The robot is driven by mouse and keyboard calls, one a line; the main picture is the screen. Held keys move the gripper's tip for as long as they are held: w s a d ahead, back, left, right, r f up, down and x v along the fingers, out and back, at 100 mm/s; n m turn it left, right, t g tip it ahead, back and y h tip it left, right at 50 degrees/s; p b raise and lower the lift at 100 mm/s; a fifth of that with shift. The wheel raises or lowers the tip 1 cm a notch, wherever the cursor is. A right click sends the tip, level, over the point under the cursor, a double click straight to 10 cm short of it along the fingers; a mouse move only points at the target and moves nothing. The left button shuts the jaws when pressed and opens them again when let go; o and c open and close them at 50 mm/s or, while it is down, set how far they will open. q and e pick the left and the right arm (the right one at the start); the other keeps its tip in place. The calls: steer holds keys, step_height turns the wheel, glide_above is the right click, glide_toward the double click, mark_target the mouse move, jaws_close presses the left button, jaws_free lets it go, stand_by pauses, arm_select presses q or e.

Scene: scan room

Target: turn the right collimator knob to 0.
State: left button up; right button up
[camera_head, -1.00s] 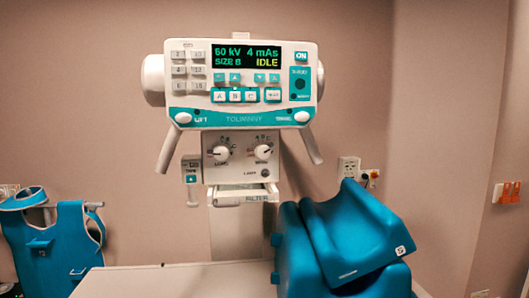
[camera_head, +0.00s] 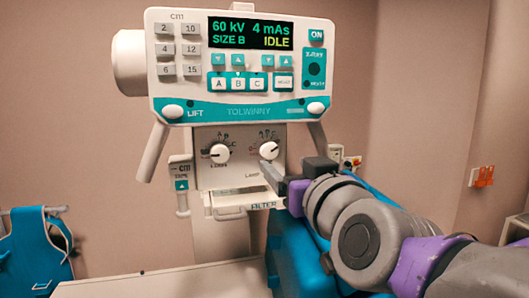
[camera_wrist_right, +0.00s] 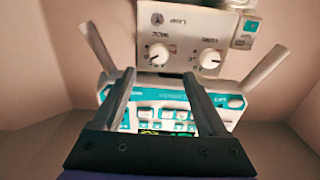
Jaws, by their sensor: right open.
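The right collimator knob (camera_head: 269,151) is a white round knob on the panel under the console, with scale marks around it. Its pointer appears tilted to the upper right; the exact mark is too small to read. The left collimator knob (camera_head: 219,153) is beside it. My right gripper (camera_head: 284,184) is open and empty, below and slightly right of the right knob, apart from it. The right wrist view is upside down: the right knob (camera_wrist_right: 158,53) appears beyond the gap between the fingertips (camera_wrist_right: 159,75), the left knob (camera_wrist_right: 210,58) to the right.
The console (camera_head: 235,65) reads 60 kV, 4 mAs, IDLE, and its handles hang at both sides. The filter tray (camera_head: 240,202) sits under the knob panel. Blue padding (camera_head: 290,250) lies behind my arm. A blue apron (camera_head: 35,245) hangs at left. A pale tabletop (camera_head: 165,284) is below.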

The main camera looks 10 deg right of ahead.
mark_target(271, 152)
steer(key=w+p, duration=0.1)
steer(key=w, duration=0.7)
steer(key=shift+w+p, duration=0.3)
steer(key=shift+w, duration=0.75)
steer(key=shift+c, duration=0.2)
jaws_close()
